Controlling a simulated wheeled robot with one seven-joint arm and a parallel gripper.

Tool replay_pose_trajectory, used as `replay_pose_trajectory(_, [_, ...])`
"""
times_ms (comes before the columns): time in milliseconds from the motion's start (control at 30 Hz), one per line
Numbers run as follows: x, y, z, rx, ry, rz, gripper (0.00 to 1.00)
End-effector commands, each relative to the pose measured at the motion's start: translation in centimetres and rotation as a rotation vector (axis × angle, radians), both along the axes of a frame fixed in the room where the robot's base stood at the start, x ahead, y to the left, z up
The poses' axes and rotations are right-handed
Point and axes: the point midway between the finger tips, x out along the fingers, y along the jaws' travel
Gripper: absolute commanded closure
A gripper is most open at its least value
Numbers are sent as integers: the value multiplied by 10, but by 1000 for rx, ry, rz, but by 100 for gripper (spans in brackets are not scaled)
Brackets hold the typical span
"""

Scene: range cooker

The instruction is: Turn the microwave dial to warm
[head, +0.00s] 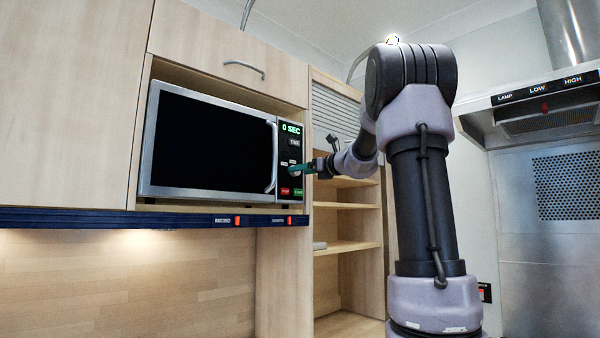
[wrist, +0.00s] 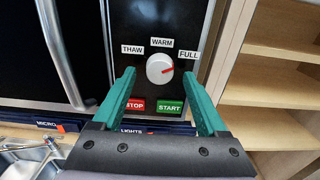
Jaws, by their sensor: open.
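The microwave (head: 207,145) sits in a wooden cabinet niche at the left in the head view, door shut. The WARM label (wrist: 162,43) is above the dial and the THAW label (wrist: 132,49) is upper left. My gripper (wrist: 161,78) is open, its two green fingers on either side of the dial in the wrist view. I cannot tell whether they touch it. In the head view my gripper (head: 302,168) covers the dial area.
The STOP (wrist: 134,105) and START (wrist: 170,107) buttons lie just below the dial. The vertical door handle (head: 273,157) is left of the panel. Open wooden shelves (head: 347,205) stand to the right. A dark blue rail (head: 150,220) with red switches runs below the microwave.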

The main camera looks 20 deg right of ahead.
Motion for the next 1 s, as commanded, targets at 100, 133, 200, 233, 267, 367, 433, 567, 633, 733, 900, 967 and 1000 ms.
replay_pose_trajectory(100, [9,4,-1,0,1,1,24])
replay_pose_trajectory(133, [10,4,0,0,1,1,24])
replay_pose_trajectory(200, [11,5,0,0,0,1,24])
replay_pose_trajectory(233, [12,5,0,-1,0,0,24])
replay_pose_trajectory(267, [12,5,0,-1,0,0,24])
replay_pose_trajectory(367, [12,5,0,-1,0,0,24])
replay_pose_trajectory(433, [12,5,0,-1,1,0,24])
replay_pose_trajectory(567, [11,5,0,-1,1,0,74])
replay_pose_trajectory(633, [11,5,0,-1,1,0,100])
replay_pose_trajectory(733, [11,5,0,-1,1,0,100])
replay_pose_trajectory(900, [11,5,0,-20,-7,0,100])
replay_pose_trajectory(967, [11,5,0,-34,-13,0,100])
replay_pose_trajectory(1000, [11,5,0,-48,-18,0,100])
